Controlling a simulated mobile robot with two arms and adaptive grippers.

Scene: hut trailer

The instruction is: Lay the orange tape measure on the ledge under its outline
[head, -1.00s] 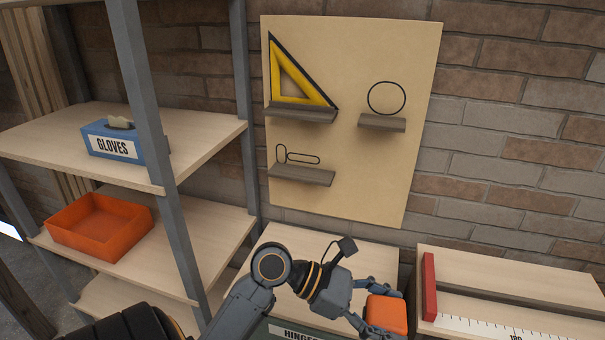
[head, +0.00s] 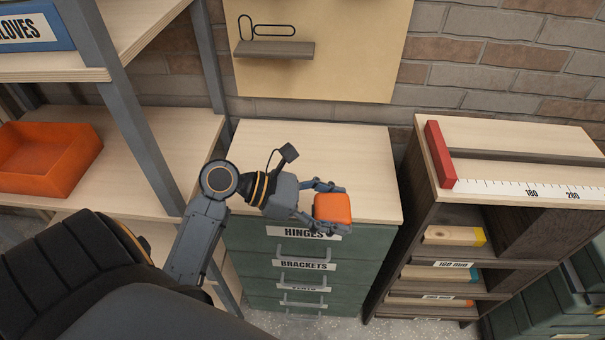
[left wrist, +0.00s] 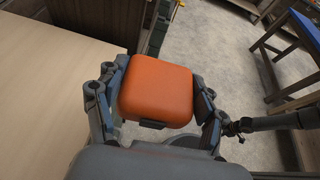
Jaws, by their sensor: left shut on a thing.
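The orange tape measure (head: 333,207) is a rounded orange block. My left gripper (head: 328,208) is shut on it, and it looks held above the front part of the drawer cabinet's top. In the left wrist view, the tape measure (left wrist: 157,93) sits between the two fingers, one on each side. A grey ledge (head: 275,49) on the tan board shows behind and above the gripper. Just over it is a black outline (head: 267,28) of an upright oval joined to a long, flat oval. The upper part of the board is out of view.
The green drawer cabinet (head: 378,160) has a bare wooden top. To its right stands a dark cabinet with a red-ended ruler (head: 520,187) on top. A shelf rack on the left holds an orange bin (head: 45,160) and a blue gloves box (head: 30,28).

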